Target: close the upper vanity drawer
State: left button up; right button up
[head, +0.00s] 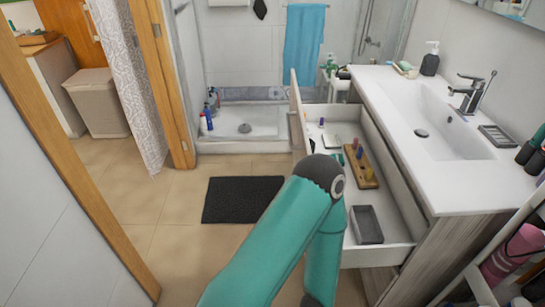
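The upper vanity drawer (402,246) is pulled out to the left from under the white countertop of the vanity (385,95). Its tall front panel (296,104) shows at the far left end of the drawer; nearer parts of it are hidden behind my green arm. Inside lie a wooden holder (362,172) with small colored bottles, a grey open box (366,225) and several small items towards the far end. One of my arms, bent at a dark elbow joint, comes up from the bottom middle in front of the drawer. Neither gripper shows.
The basin (445,125) has a faucet (468,95); a soap dispenser (431,60) stands on the counter. A shelf cart with a pink roll (510,255) is at lower right. A dark mat (240,199) lies on the otherwise clear floor left of the drawer.

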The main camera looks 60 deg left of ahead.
aim_at(403, 223)
jog(key=u, duration=0.05)
jog(key=k, duration=0.5)
jog(key=u, duration=2.35)
jog(key=k, duration=0.1)
jog(key=z, duration=1.2)
jog(key=i, duration=0.9)
jog(key=z, duration=0.4)
